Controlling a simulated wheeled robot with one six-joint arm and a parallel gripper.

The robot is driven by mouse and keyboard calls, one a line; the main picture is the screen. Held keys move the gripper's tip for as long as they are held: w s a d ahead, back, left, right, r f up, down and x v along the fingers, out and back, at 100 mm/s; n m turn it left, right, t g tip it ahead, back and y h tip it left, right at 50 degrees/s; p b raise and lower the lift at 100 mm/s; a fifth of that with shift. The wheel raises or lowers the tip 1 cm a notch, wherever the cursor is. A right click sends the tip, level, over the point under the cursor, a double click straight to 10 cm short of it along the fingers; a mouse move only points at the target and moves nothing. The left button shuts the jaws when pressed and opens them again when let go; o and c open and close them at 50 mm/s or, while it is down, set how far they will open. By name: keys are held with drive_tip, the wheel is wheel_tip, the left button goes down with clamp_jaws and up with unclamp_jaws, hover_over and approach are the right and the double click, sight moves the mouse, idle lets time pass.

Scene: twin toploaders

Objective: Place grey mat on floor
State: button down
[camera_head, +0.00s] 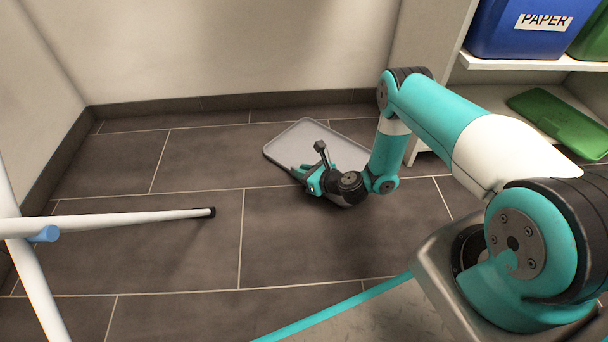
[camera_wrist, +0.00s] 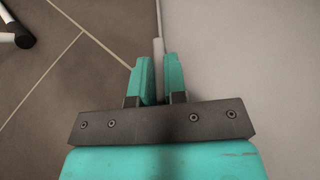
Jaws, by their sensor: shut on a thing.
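The grey mat (camera_head: 306,133) is a flat, light grey tray-like piece with a raised rim, low at the dark tiled floor near the back wall. I cannot tell whether it touches the floor all along. My gripper (camera_head: 303,174) is at its near left edge and partly hides it. In the wrist view, the mat (camera_wrist: 250,60) fills the right side. My gripper's teal fingers (camera_wrist: 159,80) are closed on its rim, with the rim running away between them.
A white shelf (camera_head: 520,61) at the right holds a blue bin labelled PAPER (camera_head: 522,28) and a green bin (camera_head: 590,40). A green lid (camera_head: 560,122) lies on a lower level. A white pole (camera_head: 120,222) with a dark tip juts in from the left. Floor tiles (camera_head: 190,255) in the middle are clear.

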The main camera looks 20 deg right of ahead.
drive_tip(key=shift+f, duration=0.1)
drive_tip(key=c, duration=1.2)
unclamp_jaws()
drive_tip(key=shift+o, duration=0.2)
